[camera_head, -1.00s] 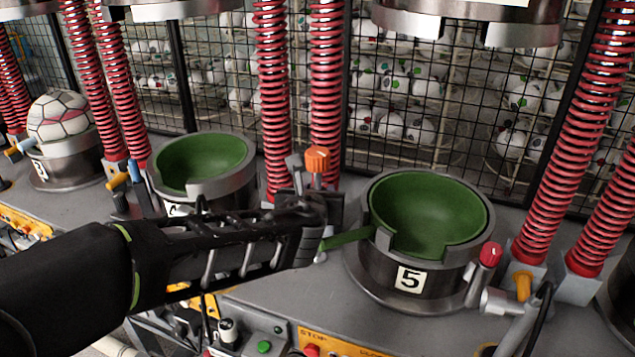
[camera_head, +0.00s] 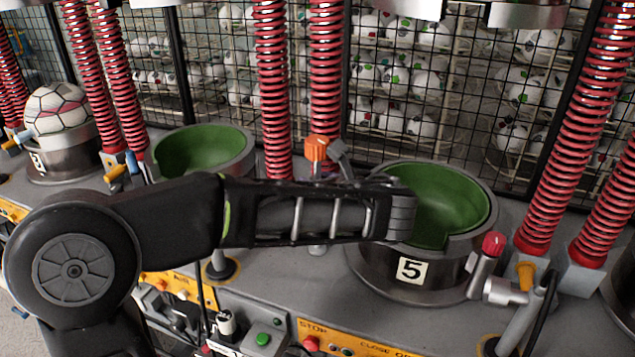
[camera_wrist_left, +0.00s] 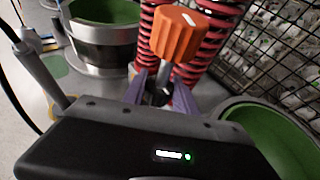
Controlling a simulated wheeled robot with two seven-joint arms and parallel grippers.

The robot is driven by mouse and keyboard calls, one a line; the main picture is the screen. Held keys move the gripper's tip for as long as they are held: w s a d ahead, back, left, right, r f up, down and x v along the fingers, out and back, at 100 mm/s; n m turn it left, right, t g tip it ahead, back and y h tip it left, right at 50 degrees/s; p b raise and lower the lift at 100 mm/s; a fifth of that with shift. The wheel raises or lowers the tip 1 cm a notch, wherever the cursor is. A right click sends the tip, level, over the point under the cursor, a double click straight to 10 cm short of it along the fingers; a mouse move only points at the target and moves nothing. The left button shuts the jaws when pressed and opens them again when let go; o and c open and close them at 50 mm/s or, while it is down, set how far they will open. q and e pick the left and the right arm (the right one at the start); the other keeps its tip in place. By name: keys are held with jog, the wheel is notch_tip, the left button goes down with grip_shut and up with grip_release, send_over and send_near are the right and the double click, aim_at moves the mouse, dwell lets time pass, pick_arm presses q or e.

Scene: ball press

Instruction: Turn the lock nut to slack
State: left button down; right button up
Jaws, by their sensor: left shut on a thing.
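The orange knob (camera_head: 316,148) stands on its post between cup 4 and cup 5, in front of a pair of red springs. In the left wrist view the knob (camera_wrist_left: 177,33) is large, with a pale mark on top and a grey stem below. My left gripper (camera_wrist_left: 157,94) has its two purple-grey fingers shut around a dark part under the knob, which looks like the lock nut (camera_wrist_left: 158,97). The nut is mostly hidden by the fingers. In the head view my left forearm and wrist hide most of the gripper and post. My right gripper is not in view.
Green-lined cup 5 (camera_head: 410,270) is right of the knob, partly behind my wrist. Cup 4 (camera_head: 244,164) is to the left. Red springs (camera_head: 326,80) and wire mesh (camera_head: 400,110) stand close behind. A red-capped handle (camera_head: 493,243) is at the right.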

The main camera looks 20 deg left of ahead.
pick_arm(q)
jog(key=shift+r, duration=0.15)
jog(key=c, duration=1)
grip_release()
jog(key=shift+s+d+r, duration=0.25)
jog(key=shift+s+d, duration=0.15)
jog(key=shift+d, duration=0.15)
jog(key=p+v, duration=0.6)
jog(key=shift+w+r, duration=0.1)
jog(key=shift+s+p, duration=0.25)
jog(key=shift+p, duration=0.1)
